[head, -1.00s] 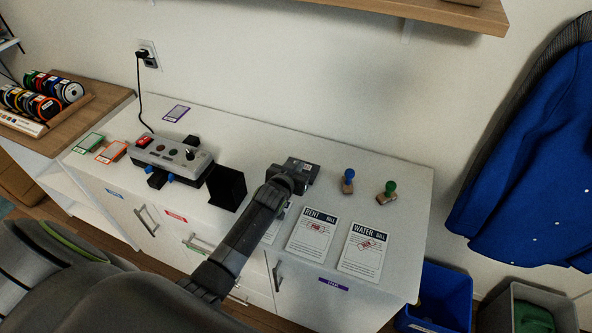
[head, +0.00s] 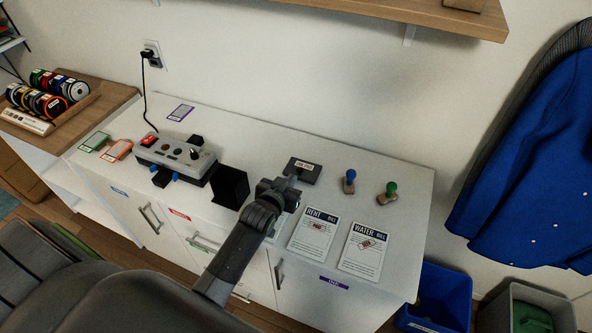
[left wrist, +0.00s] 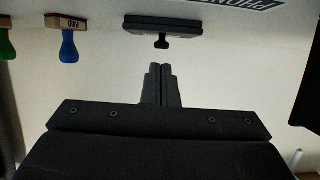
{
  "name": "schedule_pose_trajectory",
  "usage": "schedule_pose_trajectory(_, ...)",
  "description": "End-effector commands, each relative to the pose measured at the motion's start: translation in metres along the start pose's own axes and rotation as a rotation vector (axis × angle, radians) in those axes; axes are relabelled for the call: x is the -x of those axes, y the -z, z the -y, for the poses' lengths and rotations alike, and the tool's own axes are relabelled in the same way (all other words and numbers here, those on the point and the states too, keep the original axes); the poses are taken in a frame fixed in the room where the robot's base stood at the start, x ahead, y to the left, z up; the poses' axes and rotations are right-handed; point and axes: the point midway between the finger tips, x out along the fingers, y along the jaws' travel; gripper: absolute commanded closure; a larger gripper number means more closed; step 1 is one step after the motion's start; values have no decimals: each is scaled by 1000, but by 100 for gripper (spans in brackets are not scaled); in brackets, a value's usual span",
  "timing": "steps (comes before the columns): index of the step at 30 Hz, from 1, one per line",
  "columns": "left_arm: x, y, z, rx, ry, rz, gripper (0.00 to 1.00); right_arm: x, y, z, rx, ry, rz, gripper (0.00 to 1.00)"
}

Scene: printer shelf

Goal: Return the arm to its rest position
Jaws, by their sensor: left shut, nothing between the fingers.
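My left gripper (head: 287,190) is over the white cabinet top, on the near side of a dark labelled block (head: 304,170). In the left wrist view the two fingers of my left gripper (left wrist: 161,86) are together, with nothing between them. The dark block (left wrist: 165,25) is ahead of the fingertips and apart from them, with a small black knob facing me. My left arm reaches in from the lower left and partly hides a sheet beside the rent bill. My right gripper is not in view.
A rent bill (head: 313,236) and a water bill (head: 363,250) lie at the front right. A blue stamp (head: 349,182) and a green stamp (head: 389,194) stand behind them. A grey control box (head: 176,158) and a black holder (head: 229,186) are left of the arm. A shelf (head: 400,17) overhangs the back.

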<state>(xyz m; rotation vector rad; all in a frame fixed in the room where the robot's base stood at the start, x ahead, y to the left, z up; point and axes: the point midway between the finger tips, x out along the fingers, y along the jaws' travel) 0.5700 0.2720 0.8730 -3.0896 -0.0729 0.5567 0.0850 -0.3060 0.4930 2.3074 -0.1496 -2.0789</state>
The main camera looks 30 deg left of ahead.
Motion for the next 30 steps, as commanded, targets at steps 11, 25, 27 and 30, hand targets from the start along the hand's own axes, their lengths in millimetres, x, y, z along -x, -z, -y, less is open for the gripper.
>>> schedule_pose_trajectory(11,16,-11,0,0,0,-2,100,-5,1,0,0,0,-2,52)
schedule_pose_trajectory(25,116,-61,29,-31,64,339,100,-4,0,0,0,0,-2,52)
schedule_pose_trajectory(27,147,-71,35,-39,77,432,100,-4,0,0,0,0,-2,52)
schedule_pose_trajectory(30,186,-81,40,-48,90,545,100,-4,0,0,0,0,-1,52)
